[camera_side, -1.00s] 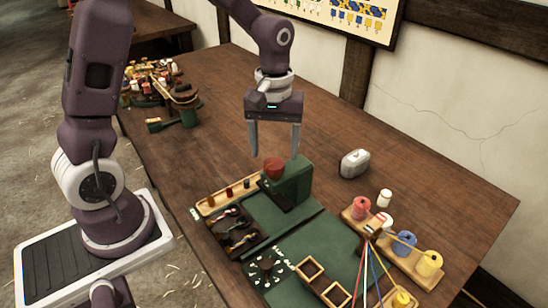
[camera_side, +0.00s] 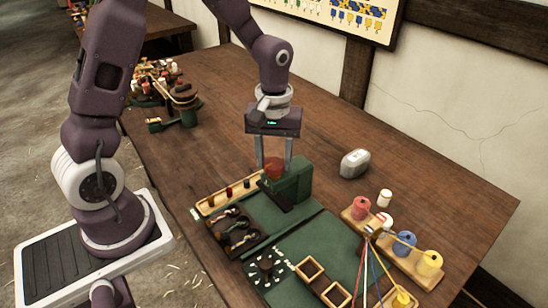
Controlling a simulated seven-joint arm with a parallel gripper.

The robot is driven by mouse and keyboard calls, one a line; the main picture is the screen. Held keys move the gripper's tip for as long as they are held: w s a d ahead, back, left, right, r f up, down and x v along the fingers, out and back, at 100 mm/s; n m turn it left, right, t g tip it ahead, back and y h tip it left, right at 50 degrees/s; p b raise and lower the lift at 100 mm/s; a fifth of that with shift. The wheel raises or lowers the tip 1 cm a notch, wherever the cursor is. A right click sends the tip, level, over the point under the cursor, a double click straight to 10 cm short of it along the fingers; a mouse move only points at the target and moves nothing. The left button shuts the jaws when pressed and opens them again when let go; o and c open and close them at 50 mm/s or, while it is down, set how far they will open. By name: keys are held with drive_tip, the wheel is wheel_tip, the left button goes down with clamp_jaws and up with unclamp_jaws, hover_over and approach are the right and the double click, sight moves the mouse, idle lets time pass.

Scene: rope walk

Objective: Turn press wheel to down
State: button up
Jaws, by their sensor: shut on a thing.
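The press is a green block-shaped stand (camera_side: 292,182) on the table, with a dark plate at its front foot. Its red-brown wheel (camera_side: 274,168) sits at the upper front of the stand. My gripper (camera_side: 274,165) points down over the press. Its two fingers straddle the wheel, one on the left and one on the right, and are shut on it. The fingertips are partly hidden by the wheel and the stand. The wheel's exact turn position is too small to tell.
A wooden rack with small pegs (camera_side: 212,207) and a dark tray (camera_side: 233,250) lie left of the press. A grey rounded object (camera_side: 355,163) stands to its right. Thread spools (camera_side: 429,262) and taut strings are at the front right.

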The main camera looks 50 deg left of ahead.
drive_tip(key=m, duration=0.3)
drive_tip(key=shift+m, duration=0.4)
drive_tip(key=m, duration=0.4)
drive_tip(key=shift+m, duration=0.3)
drive_tip(key=m, duration=0.3)
drive_tip(key=shift+m, duration=0.3)
drive_tip(key=m, duration=1.7)
